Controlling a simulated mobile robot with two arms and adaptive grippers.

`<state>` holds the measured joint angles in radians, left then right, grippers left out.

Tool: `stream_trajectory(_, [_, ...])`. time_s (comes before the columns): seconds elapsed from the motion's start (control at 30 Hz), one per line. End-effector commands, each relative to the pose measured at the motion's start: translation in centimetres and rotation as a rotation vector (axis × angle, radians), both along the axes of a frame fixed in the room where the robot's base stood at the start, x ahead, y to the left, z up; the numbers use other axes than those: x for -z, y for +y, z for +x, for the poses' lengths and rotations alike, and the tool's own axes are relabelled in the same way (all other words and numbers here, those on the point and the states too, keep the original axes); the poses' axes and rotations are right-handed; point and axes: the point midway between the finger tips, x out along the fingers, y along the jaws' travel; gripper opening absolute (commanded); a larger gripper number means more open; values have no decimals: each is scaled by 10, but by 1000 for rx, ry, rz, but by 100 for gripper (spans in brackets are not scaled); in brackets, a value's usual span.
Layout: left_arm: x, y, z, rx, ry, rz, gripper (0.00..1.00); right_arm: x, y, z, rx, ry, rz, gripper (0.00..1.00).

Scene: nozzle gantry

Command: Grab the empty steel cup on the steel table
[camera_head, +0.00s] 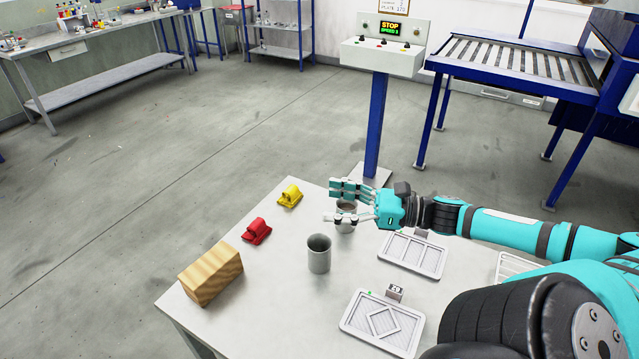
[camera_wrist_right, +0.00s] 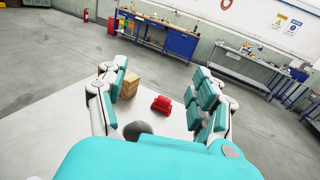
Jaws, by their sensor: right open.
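Two grey steel cups stand upright on the steel table (camera_head: 275,300). The nearer cup (camera_head: 318,256) stands clear of my gripper; its inside looks dark and empty. The farther cup (camera_head: 346,228) is at my right gripper (camera_head: 347,203), one finger behind it and one across its front. The fingers are spread apart; whether they touch this cup or hover above it I cannot tell. Its inside is partly covered. In the right wrist view a grey round shape (camera_wrist_right: 137,130) shows just beyond my palm, partly hidden; which cup it is I cannot tell. My left gripper is not visible.
A wooden block (camera_head: 210,274), a red object (camera_head: 257,231) and a yellow object (camera_head: 290,196) lie along the table's left side. Grey trays (camera_head: 383,322) (camera_head: 412,252) lie on the right. A control post (camera_head: 376,125) stands behind the table.

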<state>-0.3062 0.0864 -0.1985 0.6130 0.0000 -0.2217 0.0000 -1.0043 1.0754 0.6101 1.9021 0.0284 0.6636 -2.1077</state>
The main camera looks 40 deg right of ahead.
Motion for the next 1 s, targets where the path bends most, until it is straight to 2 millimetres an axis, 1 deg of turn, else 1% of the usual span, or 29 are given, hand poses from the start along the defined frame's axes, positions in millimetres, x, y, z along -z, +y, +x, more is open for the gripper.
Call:
stream_trajectory(0.03, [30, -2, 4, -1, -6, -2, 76, 30, 0, 0, 0, 0, 0, 68])
stream_trajectory(0.1, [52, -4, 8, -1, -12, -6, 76, 52, 0, 0, 0, 0, 0, 68])
stream_trajectory(0.2, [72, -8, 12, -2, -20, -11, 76, 72, 0, 0, 0, 0, 0, 68])
stream_trajectory(0.3, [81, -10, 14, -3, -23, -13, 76, 82, 0, 0, 0, 0, 0, 68])
stream_trajectory(0.47, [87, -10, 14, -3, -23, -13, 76, 96, 0, 0, 0, 2, 2, 68])
stream_trajectory(0.57, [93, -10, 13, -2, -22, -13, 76, 115, 0, 0, 0, 3, 0, 68])
stream_trajectory(0.7, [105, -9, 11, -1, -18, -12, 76, 147, 0, 1, 0, 1, 0, 68])
stream_trajectory(0.8, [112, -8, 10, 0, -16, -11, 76, 166, 0, 1, -1, 1, 1, 68])
stream_trajectory(0.9, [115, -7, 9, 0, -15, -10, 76, 163, 9, 12, -5, -5, 0, 68])
stream_trajectory(1.0, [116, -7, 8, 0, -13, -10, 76, 163, 14, 18, -2, -1, 0, 68])
